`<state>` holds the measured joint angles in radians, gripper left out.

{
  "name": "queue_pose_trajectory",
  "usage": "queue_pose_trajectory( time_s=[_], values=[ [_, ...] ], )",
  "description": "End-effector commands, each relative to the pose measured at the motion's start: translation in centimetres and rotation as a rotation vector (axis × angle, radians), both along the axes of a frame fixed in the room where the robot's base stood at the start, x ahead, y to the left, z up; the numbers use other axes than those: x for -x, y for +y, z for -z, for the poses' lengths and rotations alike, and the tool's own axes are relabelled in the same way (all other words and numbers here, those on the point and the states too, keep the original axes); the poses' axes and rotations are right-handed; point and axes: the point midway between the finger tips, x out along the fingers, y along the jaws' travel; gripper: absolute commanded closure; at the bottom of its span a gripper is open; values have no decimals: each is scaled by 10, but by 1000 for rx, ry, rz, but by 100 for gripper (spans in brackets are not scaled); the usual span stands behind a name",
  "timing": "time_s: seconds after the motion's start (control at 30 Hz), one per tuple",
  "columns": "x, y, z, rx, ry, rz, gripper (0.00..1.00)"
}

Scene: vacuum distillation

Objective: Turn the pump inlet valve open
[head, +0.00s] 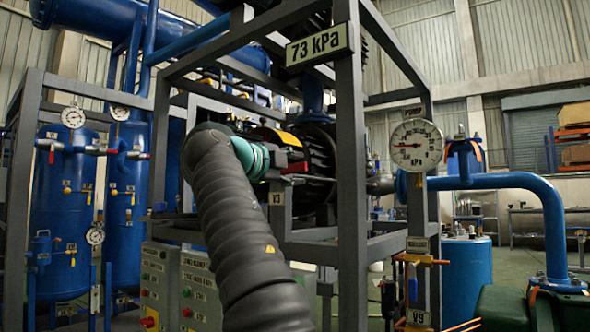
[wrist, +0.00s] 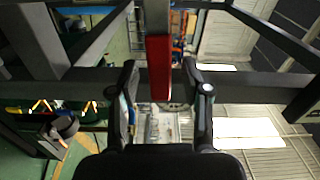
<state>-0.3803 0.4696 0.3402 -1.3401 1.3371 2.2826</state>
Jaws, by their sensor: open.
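A red valve lever (wrist: 160,68) shows in the wrist view, pointing toward me between the two fingers of my gripper (wrist: 159,80). The fingers stand apart on either side, with a visible gap to the lever. In the head view the red lever (head: 296,168) sits in the frame above a tag reading V3 (head: 277,198). My sleeved arm with its teal band reaches up to it and hides part of the valve body. My gripper's fingertips are hard to make out in the head view.
Grey frame posts (head: 350,190) stand close to my arm. A display (head: 319,46) reads 73 kPa. A round gauge (head: 416,145) hangs at the right, above a V9 tag (head: 418,317). Blue tanks (head: 62,210) stand left; control boxes (head: 160,285) are below.

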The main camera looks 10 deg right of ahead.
Motion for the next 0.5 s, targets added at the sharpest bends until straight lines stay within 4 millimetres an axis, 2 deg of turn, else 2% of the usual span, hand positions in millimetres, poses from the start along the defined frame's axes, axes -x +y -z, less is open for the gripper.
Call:
queue_pose_trajectory(
  time_s=[0.17, 0.5],
  values=[
    [14, 16, -1, 1, 0, -4, 52],
    [57, 67, 0, 1, -1, -5, 52]
  ],
)
